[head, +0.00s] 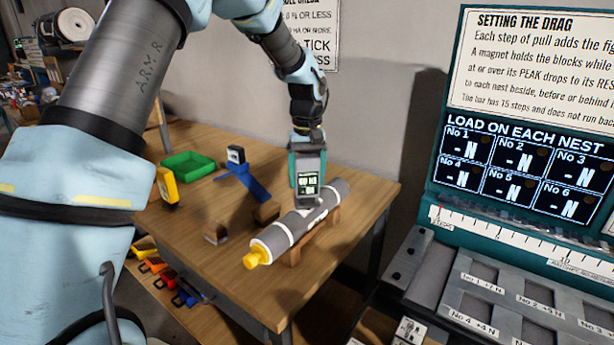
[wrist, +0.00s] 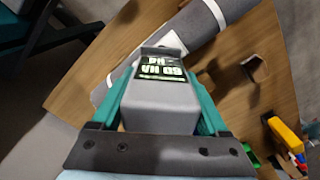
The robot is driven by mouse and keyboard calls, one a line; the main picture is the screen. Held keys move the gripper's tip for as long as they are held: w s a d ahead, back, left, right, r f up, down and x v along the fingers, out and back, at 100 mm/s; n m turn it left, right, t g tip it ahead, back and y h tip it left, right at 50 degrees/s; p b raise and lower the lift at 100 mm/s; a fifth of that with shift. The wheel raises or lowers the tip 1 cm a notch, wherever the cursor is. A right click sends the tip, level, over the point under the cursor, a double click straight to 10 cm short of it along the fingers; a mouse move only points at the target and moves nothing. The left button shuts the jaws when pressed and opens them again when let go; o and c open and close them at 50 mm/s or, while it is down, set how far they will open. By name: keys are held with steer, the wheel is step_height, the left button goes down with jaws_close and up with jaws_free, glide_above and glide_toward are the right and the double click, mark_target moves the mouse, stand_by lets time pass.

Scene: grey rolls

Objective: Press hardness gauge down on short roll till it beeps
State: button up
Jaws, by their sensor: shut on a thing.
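My gripper (head: 308,160) has teal fingers shut on the grey hardness gauge (head: 307,183). The gauge is upright, with its lit display facing the head camera; in the wrist view it sits between the fingers (wrist: 158,112), and its display seems to read about 60 HA. The short roll (head: 288,229) is grey with white bands and a yellow end piece, and lies on a wooden cradle (head: 293,254). The gauge's foot is at the roll's top, around a pale patch, and seems to touch it. The exact contact is hidden.
A teal panel with load displays (head: 528,172) stands at the right. The table's front right is bare.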

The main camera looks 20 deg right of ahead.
mark_target(307, 157)
stand_by(0.3)
steer(key=shift+r+p, duration=2.6)
steer(key=shift+r, duration=0.85)
